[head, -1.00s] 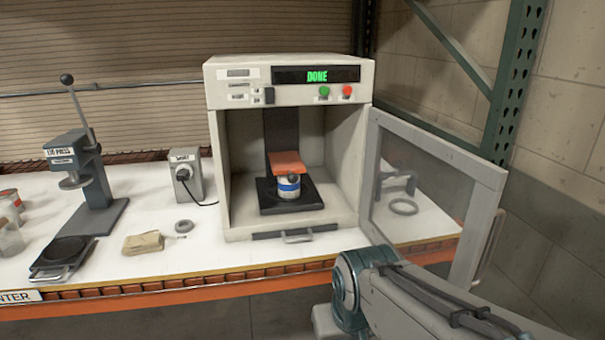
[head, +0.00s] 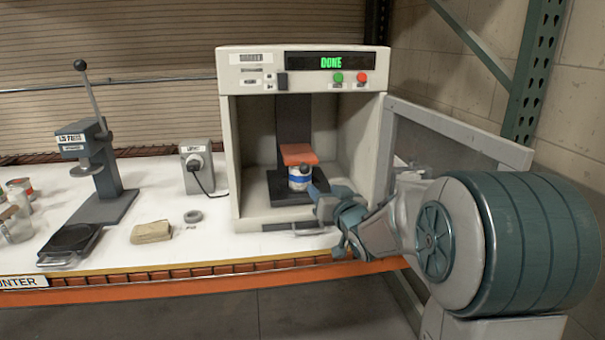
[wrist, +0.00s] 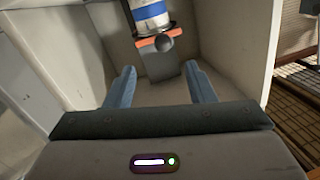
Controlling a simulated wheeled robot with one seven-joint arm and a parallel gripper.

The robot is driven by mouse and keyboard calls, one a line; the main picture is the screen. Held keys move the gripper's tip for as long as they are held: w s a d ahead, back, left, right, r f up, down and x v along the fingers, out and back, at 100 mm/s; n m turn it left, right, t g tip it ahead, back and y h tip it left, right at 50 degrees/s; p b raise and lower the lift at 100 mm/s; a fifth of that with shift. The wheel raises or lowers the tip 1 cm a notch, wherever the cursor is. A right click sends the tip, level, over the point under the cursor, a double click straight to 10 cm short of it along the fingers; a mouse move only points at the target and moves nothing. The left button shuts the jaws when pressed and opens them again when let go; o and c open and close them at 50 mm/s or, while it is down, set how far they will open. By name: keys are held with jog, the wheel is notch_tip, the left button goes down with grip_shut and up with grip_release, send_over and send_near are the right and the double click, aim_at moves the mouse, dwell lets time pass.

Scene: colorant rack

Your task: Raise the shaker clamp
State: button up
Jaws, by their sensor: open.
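The shaker (head: 232,160) is a pale box with an open front and a green DONE display. Inside, the orange clamp plate (head: 298,155) sits on top of a white-and-blue can (head: 299,182) on a dark platform. The wrist view shows the clamp (wrist: 148,42) with a dark round knob (wrist: 163,45), and the can (wrist: 150,14) appears upside down. My gripper (head: 316,192) is at the shaker's opening, in front and to the right of the can. Its two blue fingers (wrist: 161,84) are spread and empty, apart from the knob.
The shaker door (head: 455,130) stands open on the right, close behind my arm. Left on the counter are a lid press (head: 100,170), a grey box with a plug (head: 200,165), a ring (head: 193,216), a tan packet (head: 151,232) and a dark scale-like plate (head: 70,242).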

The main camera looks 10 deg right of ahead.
aim_at(307, 172)
jog(key=w+a, duration=0.1)
jog(key=w, duration=0.3)
jog(key=w+a+p, duration=0.1)
jog(key=w, duration=0.4)
jog(key=w+p, duration=0.1)
jog(key=w, duration=0.3)
jog(key=shift+w+a+r, duration=0.1)
jog(key=shift+w+a, duration=0.3)
jog(key=shift+c, duration=0.2)
